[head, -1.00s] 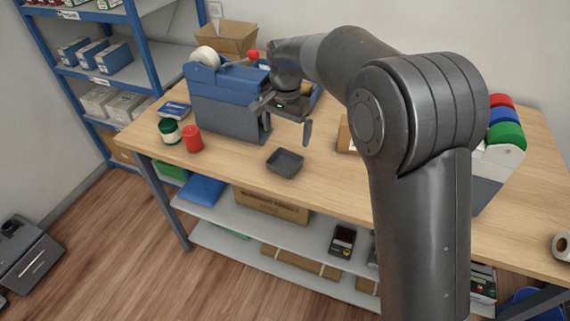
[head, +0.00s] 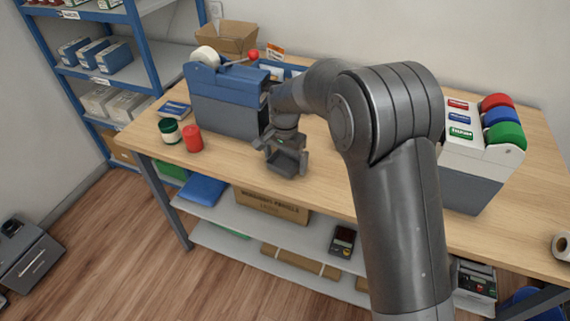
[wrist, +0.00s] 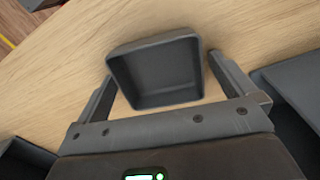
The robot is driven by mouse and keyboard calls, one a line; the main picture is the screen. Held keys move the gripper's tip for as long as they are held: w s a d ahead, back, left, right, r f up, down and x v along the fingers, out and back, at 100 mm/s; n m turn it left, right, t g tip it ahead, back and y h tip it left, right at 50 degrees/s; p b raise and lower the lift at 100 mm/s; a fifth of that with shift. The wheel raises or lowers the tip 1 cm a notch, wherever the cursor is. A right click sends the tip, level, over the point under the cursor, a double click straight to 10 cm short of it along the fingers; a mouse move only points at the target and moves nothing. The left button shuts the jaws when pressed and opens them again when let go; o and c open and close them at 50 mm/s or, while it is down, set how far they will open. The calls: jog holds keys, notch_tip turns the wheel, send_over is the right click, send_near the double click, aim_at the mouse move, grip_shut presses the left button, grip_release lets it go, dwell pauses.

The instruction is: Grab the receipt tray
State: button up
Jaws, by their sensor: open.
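The receipt tray (head: 287,164) is a small dark grey, shallow square dish on the wooden counter near its front edge. In the wrist view the tray (wrist: 156,71) looks empty and lies between the fingers, slightly turned. My gripper (head: 287,162) is over the tray, with one finger at each side of it. In the wrist view my gripper (wrist: 160,82) is open, with a small gap showing at each side of the tray. In the head view the gripper hides the tray's back part.
A blue and grey tape dispenser (head: 228,102) stands just left of my gripper. A red can (head: 193,138) and a green jar (head: 169,131) are farther left. A dispenser with coloured rolls (head: 478,160) stands at right. The counter's front edge is close.

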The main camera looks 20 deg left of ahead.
jog(key=c, duration=0.9)
jog(key=shift+c, duration=0.2)
